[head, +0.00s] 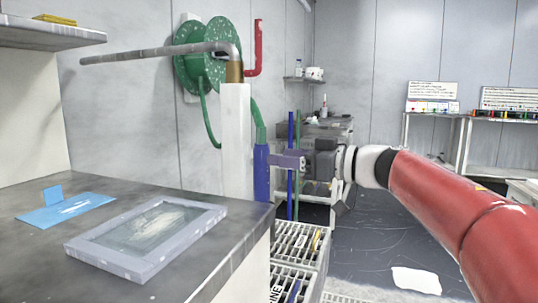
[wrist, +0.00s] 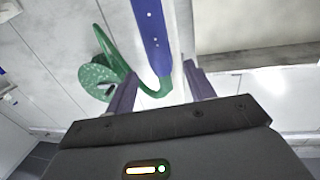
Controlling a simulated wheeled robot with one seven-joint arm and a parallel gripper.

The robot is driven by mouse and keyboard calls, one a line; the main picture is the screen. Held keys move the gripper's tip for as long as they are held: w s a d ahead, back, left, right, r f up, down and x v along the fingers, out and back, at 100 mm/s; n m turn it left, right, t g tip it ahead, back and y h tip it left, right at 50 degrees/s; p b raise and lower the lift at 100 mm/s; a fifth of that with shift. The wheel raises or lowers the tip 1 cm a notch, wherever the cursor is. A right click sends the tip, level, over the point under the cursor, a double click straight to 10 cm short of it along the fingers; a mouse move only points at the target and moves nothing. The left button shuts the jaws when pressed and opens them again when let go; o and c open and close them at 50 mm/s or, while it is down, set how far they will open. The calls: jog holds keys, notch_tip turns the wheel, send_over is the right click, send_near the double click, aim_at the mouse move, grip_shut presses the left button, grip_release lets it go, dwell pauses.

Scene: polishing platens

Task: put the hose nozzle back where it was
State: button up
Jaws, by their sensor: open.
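The hose nozzle (head: 262,178) is a blue upright piece with the green hose (head: 258,128) joining its top. It stands close to the right side of a white post (head: 236,140); whether it is fixed to the post I cannot tell. My gripper (head: 284,160) is open at its upper part, with purple fingers. In the wrist view the nozzle (wrist: 152,36) lies between the spread fingers (wrist: 162,88), its hose end nearest them. A gap shows on both sides, so it is not clamped.
A green hose reel (head: 202,58) hangs on the wall behind a grey pipe (head: 150,53). A grey bench (head: 150,210) with a framed plate (head: 148,240) is at left. Crates (head: 295,240) stand below. Floor at right has a white sheet (head: 416,281).

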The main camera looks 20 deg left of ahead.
jog(key=v, duration=0.6)
jog(key=w+d+r+m+t+h, duration=0.1)
jog(key=d+r+m+t+h, duration=0.1)
jog(key=d+m+t+h, duration=0.85)
jog(key=s+d+f+m+t+h, duration=0.2)
jog(key=s+d+f+m+h, duration=0.3)
jog(key=d+f, duration=0.4)
jog(key=s+d+f+g+h, duration=0.1)
jog(key=s+d+f+g, duration=0.2)
jog(key=s+f+g, duration=0.8)
jog(key=s+f, duration=1)
jog(key=f, duration=0.2)
jog(key=shift+s+f+h, duration=0.2)
jog(key=shift+h, duration=0.15)
